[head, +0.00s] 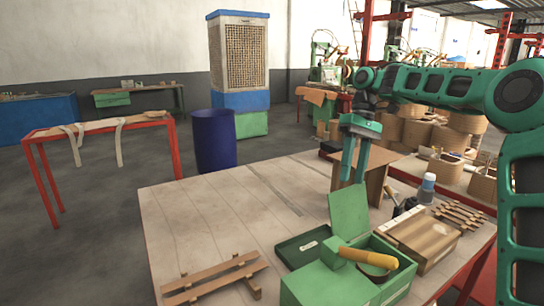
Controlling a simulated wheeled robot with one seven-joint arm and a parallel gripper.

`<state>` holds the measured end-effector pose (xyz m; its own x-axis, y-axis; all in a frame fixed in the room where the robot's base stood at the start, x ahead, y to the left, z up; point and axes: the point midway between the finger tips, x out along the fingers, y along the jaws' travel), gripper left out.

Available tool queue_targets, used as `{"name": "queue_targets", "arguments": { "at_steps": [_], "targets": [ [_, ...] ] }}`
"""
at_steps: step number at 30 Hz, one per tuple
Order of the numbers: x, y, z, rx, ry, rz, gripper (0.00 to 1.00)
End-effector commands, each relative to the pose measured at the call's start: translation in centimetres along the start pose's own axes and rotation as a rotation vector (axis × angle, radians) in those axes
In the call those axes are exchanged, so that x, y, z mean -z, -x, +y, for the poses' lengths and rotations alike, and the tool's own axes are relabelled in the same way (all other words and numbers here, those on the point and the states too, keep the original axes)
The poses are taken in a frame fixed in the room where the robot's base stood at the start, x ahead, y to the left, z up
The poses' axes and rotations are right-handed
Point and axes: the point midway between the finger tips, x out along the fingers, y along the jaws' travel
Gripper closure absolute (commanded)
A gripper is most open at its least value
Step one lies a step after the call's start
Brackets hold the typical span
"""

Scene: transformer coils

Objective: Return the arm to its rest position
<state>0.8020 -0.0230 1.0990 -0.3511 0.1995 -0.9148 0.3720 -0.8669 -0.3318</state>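My green arm (430,82) reaches in from the right edge and bends down over the far side of the workbench (190,220). My gripper (353,180) points downward in front of a brown upright board or box (378,178). Its two green fingers look apart, with nothing seen between them. I cannot tell whether the fingertips touch the brown piece behind them.
On the bench are a green box with a yellow-handled tool (368,257), an open green lid (349,211), a dark green tray (302,245), wooden slats (215,278), a wooden case (425,240) and a bottle (427,187). The bench's left middle is clear. A blue barrel (214,140) stands behind.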

Motion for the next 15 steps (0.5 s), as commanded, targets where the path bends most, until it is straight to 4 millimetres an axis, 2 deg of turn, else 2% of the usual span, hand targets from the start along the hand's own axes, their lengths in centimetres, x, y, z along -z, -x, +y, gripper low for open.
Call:
{"name": "queue_targets", "arguments": {
  "at_steps": [3,6,11,15],
  "targets": [
    [-1.8,-0.4,-1.7,-0.05,0.009,-0.001,0.62],
    [-3.8,-1.5,-2.4,-0.083,-0.044,-0.001,0.62],
    [-7.8,-3.9,-1.9,-0.126,-0.212,0.024,0.62],
    [-12.0,-5.8,-1.0,-0.158,-0.359,0.067,0.62]
  ]
}}
